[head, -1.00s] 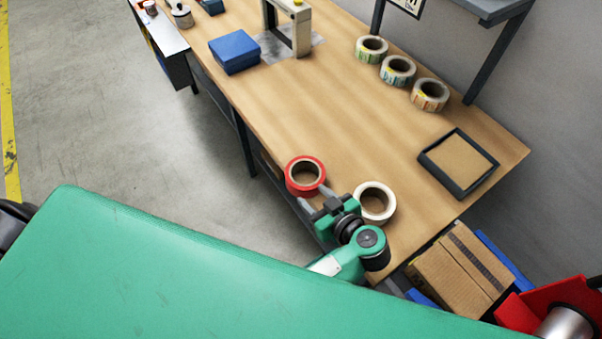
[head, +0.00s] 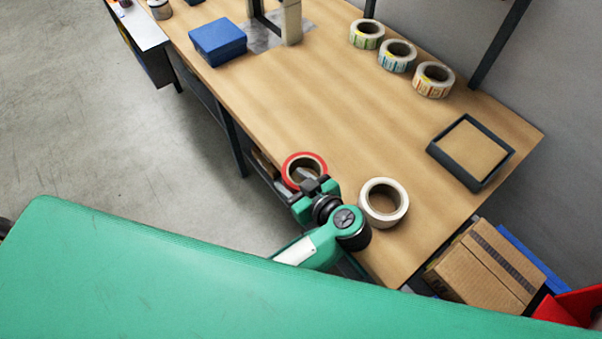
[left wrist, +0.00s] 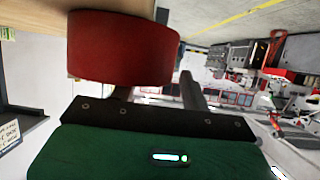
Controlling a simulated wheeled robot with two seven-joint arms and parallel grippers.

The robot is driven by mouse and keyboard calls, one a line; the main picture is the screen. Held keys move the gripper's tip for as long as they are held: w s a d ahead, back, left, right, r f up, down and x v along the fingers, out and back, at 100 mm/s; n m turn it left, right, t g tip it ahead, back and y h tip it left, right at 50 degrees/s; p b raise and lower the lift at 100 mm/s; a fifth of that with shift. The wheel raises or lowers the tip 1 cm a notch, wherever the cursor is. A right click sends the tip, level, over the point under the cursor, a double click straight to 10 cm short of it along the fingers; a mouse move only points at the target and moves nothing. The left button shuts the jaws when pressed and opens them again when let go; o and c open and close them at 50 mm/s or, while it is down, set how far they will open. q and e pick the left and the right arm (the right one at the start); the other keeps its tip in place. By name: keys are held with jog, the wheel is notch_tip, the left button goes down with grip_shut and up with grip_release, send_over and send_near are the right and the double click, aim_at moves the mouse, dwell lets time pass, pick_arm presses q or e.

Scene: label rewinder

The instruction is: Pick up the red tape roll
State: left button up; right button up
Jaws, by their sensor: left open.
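The red tape roll (head: 291,160) lies flat near the front edge of the wooden table, its far rim showing beyond my left gripper (head: 303,181). In the left wrist view the roll's red side (left wrist: 120,48) fills the upper left, very close to the jaws. My left gripper is open. In that wrist view one finger runs up behind the roll's lower edge and the other (left wrist: 190,90) stands just right of the roll. Whether either finger touches the roll I cannot tell. The near part of the roll is hidden by the gripper in the head view.
A white tape roll (head: 398,213) lies just right of my left gripper. Several label rolls (head: 397,57) stand at the back, with a dark-rimmed tray (head: 482,181) at the right and a blue box (head: 217,43) at the far left. The table's middle is clear.

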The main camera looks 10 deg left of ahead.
pick_arm(q)
jog(key=shift+s+r, duration=0.1)
jog(key=shift+s, duration=0.05)
jog(key=shift+c, duration=1.1)
grip_shut()
